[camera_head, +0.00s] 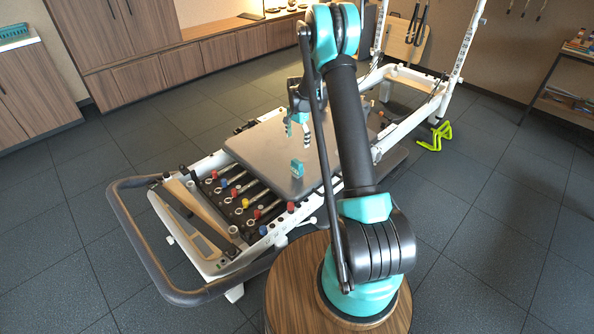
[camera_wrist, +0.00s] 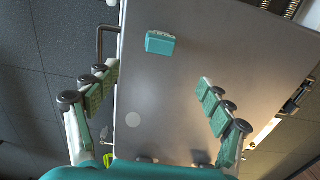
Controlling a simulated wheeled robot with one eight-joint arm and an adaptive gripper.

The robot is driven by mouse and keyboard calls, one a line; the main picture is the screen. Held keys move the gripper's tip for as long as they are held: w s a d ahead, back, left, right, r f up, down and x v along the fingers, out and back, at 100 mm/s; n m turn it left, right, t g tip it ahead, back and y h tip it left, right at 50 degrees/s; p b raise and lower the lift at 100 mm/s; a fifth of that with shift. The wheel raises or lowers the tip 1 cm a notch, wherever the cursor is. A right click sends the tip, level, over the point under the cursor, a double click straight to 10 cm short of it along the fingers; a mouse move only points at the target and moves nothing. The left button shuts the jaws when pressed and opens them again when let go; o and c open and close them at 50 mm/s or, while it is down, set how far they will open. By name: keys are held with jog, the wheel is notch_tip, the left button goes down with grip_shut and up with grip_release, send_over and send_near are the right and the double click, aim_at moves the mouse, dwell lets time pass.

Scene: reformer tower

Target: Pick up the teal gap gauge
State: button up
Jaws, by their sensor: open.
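The teal gap gauge (camera_head: 297,168) stands on the grey reformer carriage, towards its near edge. It is a small teal block with a pale top edge. In the wrist view the gauge (camera_wrist: 160,43) lies above the gap between my fingertips, apart from both. My gripper (camera_head: 299,133) hangs above the carriage, a little above the gauge in the head view. In the wrist view my gripper (camera_wrist: 158,80) has its two padded fingers spread wide with nothing between them.
The flat carriage top (camera_head: 262,150) is otherwise clear around the gauge. Several springs with coloured ends (camera_head: 240,195) lie in the near end of the white frame. A curved dark bar (camera_head: 140,245) rises at the front left. Yellow-green stands (camera_head: 436,135) are on the floor at right.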

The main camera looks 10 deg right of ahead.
aim_at(297, 167)
notch_tip(297, 167, down, 17)
jog(key=shift+a+f, duration=0.1)
jog(key=shift+a, duration=0.05)
dwell(0.5)
jog(key=c, duration=1.4)
jog(key=shift+c, duration=0.2)
notch_tip(297, 167, up, 20)
jog(key=shift+r, duration=0.1)
